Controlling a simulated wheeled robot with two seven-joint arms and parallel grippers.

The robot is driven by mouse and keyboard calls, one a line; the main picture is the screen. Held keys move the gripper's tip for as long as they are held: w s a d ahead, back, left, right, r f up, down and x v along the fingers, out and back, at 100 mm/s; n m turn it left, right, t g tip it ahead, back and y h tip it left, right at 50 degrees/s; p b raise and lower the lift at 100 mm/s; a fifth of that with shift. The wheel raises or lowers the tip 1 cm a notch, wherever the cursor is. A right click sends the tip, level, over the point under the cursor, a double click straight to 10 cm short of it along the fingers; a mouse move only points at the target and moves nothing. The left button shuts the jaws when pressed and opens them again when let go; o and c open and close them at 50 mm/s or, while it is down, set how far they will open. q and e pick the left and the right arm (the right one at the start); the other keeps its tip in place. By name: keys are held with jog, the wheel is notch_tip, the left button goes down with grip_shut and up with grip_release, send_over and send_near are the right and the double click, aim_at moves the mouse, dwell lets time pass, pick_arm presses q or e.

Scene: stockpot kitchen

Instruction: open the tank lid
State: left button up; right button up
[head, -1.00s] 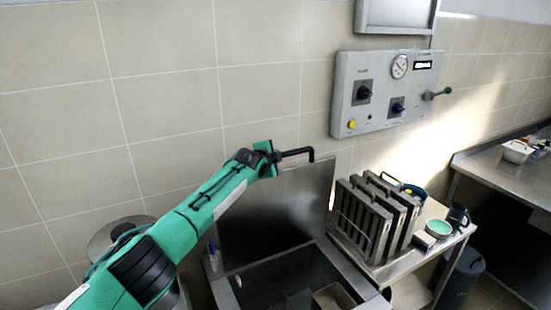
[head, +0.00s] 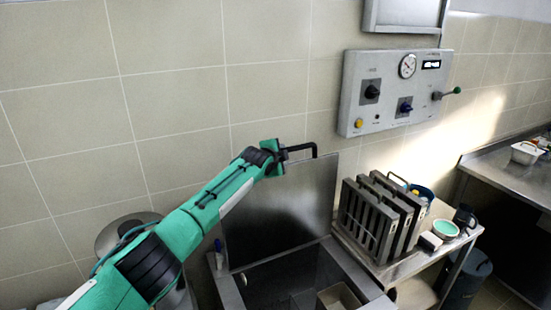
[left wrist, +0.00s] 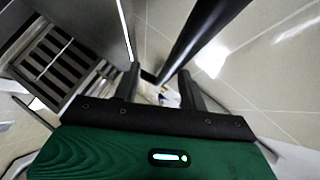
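The tank lid (head: 285,205) is a flat metal plate. It stands raised, close to upright, at the back of the open tank (head: 228,290), near the tiled wall. Its black bar handle (head: 303,148) is at the top edge. My left gripper (head: 280,154) is at the left end of this handle. In the left wrist view the two dark fingers (left wrist: 161,88) are apart, and the black handle bar (left wrist: 205,35) runs down towards the gap between them. I see no firm clamping on the bar. My right gripper is in neither view.
A metal rack of upright plates (head: 380,215) stands on a side table right of the tank, with a green-topped bowl (head: 446,229) and a dark mug (head: 464,217). A control panel (head: 395,92) hangs on the wall above.

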pick_arm(q)
jog(key=shift+s+f, duration=0.15)
jog(key=b+v, duration=0.6)
jog(key=v, duration=0.7)
jog(key=shift+s+a+r, duration=0.15)
jog(key=shift+a+r, duration=0.05)
